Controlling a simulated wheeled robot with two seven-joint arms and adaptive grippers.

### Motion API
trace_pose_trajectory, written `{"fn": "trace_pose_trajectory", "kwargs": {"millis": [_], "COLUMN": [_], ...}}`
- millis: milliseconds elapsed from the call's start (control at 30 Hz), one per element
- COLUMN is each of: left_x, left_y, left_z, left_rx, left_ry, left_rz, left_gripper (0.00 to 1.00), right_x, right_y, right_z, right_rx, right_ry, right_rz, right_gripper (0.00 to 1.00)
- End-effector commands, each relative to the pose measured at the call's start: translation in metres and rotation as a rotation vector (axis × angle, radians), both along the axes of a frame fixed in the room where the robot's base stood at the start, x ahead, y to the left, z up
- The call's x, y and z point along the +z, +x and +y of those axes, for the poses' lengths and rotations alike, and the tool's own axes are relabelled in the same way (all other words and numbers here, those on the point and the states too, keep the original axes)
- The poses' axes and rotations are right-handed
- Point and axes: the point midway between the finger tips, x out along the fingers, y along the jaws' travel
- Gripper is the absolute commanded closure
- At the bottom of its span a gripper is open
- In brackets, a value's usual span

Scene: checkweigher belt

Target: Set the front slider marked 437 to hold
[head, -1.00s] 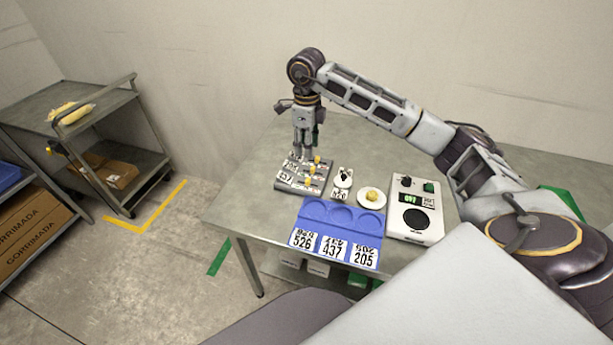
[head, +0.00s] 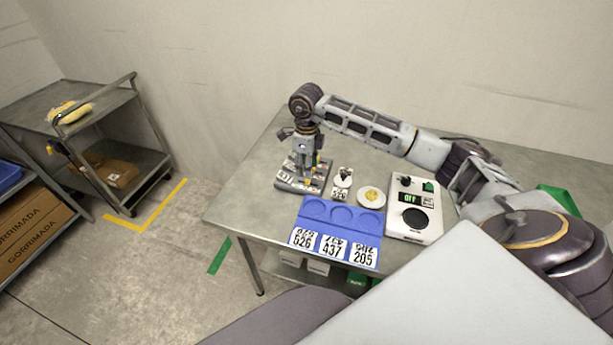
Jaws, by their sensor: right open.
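The slider panel (head: 289,185) is a grey plate near the left end of the table, with yellow slider knobs and small white labels. My right gripper (head: 302,170) is over the panel, pointing down and open, with its fingers low among the sliders. The fingers and wrist hide part of the panel. I cannot tell whether they touch a knob, nor read the small labels or slider positions clearly. My left gripper is not in view.
Right of the panel are a small black toggle switch (head: 344,176), a white round dish with a yellow piece (head: 371,196) and a white control box (head: 415,230) reading OFF. A blue tray (head: 330,214) in front carries cards 526, 437 and 205. A cart (head: 100,130) stands left.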

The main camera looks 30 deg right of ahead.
Motion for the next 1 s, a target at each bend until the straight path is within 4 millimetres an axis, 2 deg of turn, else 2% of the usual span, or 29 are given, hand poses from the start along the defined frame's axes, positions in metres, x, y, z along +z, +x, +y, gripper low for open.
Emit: {"fn": "trace_pose_trajectory", "kwargs": {"millis": [200, 400, 833, 867, 1000], "left_x": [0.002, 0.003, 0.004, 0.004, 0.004], "left_y": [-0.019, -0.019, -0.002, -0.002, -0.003], "left_z": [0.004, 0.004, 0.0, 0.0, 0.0], "left_rx": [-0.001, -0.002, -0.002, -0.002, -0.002], "left_ry": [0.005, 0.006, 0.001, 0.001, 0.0], "left_rz": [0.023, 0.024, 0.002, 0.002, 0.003], "left_gripper": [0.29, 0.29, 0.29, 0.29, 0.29], "right_x": [-0.028, -0.046, -0.053, -0.053, -0.053], "right_y": [0.0, 0.0, 0.0, 0.0, 0.0], "right_z": [0.0, 0.0, 0.0, 0.0, 0.0], "right_rx": [0.0, -0.001, 0.0, 0.0, 0.0], "right_ry": [0.001, 0.001, 0.001, 0.001, 0.001], "right_rz": [0.002, 0.001, -0.001, -0.001, -0.001], "right_gripper": [0.59, 0.59, 0.59, 0.6, 0.78]}}
